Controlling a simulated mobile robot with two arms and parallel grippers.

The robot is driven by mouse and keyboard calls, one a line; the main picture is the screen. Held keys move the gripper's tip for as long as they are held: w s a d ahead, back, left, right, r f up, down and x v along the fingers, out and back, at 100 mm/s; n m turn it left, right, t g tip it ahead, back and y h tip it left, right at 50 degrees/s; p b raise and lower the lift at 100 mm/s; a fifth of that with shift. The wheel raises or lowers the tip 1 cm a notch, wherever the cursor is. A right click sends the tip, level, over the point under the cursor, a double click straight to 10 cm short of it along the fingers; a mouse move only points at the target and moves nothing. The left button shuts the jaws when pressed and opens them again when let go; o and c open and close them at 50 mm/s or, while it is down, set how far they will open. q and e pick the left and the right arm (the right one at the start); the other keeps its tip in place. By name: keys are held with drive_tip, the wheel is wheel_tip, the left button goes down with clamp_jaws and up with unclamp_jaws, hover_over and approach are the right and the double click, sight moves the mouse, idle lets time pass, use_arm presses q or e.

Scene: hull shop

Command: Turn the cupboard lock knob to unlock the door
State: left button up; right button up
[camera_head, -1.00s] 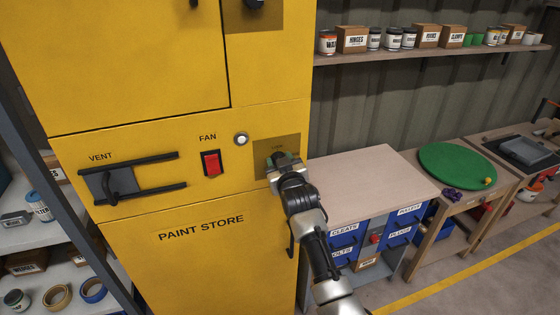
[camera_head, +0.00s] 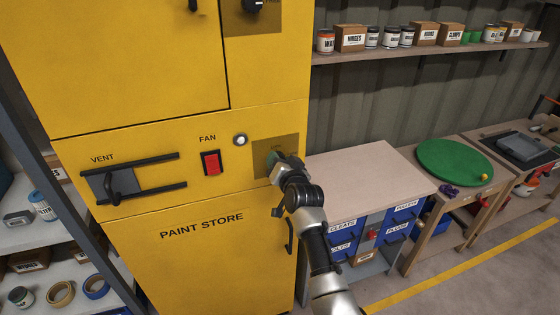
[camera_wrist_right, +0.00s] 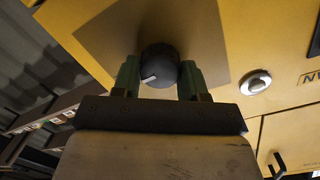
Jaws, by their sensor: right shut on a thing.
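The yellow cupboard (camera_head: 130,60) carries a dark brownish square plate (camera_head: 291,143) at its right side, with a small label that is hard to read. In the right wrist view, a round dark knob (camera_wrist_right: 160,62) with a white pointer mark sits on this plate (camera_wrist_right: 205,45). My right gripper (camera_head: 273,163) is at the plate and hides the knob in the head view. In the wrist view its two green fingers (camera_wrist_right: 158,78) are shut on the knob from both sides. The pointer mark points left in that view. My left gripper is not in view.
Left of the plate are a round white button (camera_head: 240,140), a red FAN switch (camera_head: 210,163) and a VENT slider (camera_head: 115,182). Another knob (camera_head: 254,5) is above. A workbench (camera_head: 365,180) stands to the right.

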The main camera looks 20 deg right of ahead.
drive_tip(key=shift+m, duration=0.3)
drive_tip(key=o, duration=0.9)
drive_tip(key=shift+o, duration=0.2)
drive_tip(key=s+p, duration=0.6)
drive_tip(key=s, duration=0.4)
drive_tip(key=shift+s+d+r+p, duration=0.2)
drive_tip(key=shift+s+r+p, duration=0.15)
drive_tip(key=shift+r+p, duration=0.1)
